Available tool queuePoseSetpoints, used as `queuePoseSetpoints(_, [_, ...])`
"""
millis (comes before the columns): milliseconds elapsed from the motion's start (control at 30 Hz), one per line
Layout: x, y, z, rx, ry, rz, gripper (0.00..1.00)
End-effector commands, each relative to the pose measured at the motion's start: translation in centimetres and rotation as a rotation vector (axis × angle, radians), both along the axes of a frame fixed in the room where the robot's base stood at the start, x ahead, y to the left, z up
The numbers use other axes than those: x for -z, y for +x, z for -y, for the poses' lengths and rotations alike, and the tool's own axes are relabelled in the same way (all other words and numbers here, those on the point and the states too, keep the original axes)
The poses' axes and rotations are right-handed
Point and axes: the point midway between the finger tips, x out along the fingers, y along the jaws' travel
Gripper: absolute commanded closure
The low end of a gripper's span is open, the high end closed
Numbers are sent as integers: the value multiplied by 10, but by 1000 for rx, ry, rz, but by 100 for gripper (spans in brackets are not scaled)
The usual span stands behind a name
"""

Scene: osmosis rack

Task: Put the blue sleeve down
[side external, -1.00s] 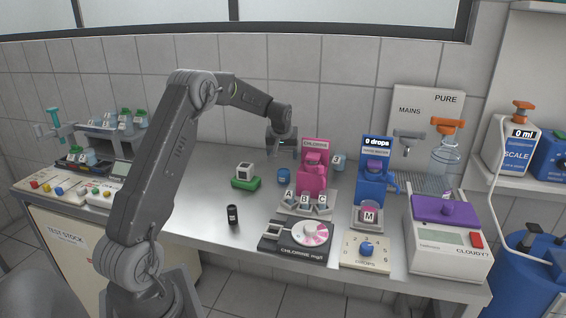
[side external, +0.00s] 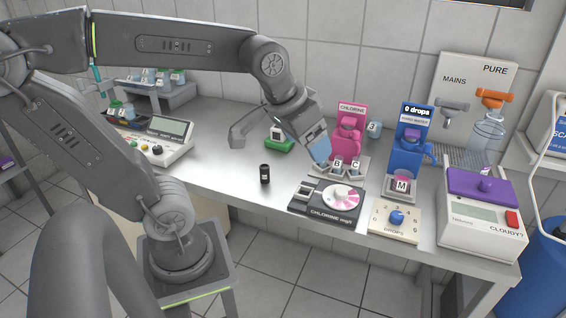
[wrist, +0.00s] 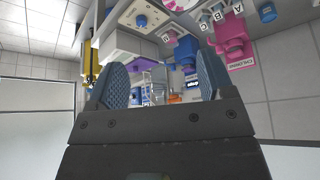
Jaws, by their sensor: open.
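My gripper (side external: 282,150) is over the bench, left of the pink chlorine dispenser (side external: 348,132). Its two fingers are spread wide, with blue-grey pads on their inner faces. The wrist view shows empty space between the fingertips (wrist: 162,78). A small blue round thing, which looks like the blue sleeve (wrist: 268,12), stands apart from the fingers near the top right of the wrist view. In the side view the sleeve does not show; my gripper seems to hide it.
A green block with a white cube (side external: 278,143) sits behind the gripper. A black vial (side external: 265,173) stands in front. Lettered cuvettes (side external: 345,165), a chlorine meter (side external: 328,202) and the blue dispenser (side external: 412,145) crowd the right side. The left front bench is clear.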

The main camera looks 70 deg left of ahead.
Motion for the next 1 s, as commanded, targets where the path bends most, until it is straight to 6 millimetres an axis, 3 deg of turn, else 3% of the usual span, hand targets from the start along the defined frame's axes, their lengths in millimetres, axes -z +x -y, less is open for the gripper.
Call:
queuePoseSetpoints(100, [10,-35,19,92,4,14,25])
queuePoseSetpoints(267, [19,-55,28,149,5,20,25])
queuePoseSetpoints(1000, [20,-57,29,154,5,19,25])
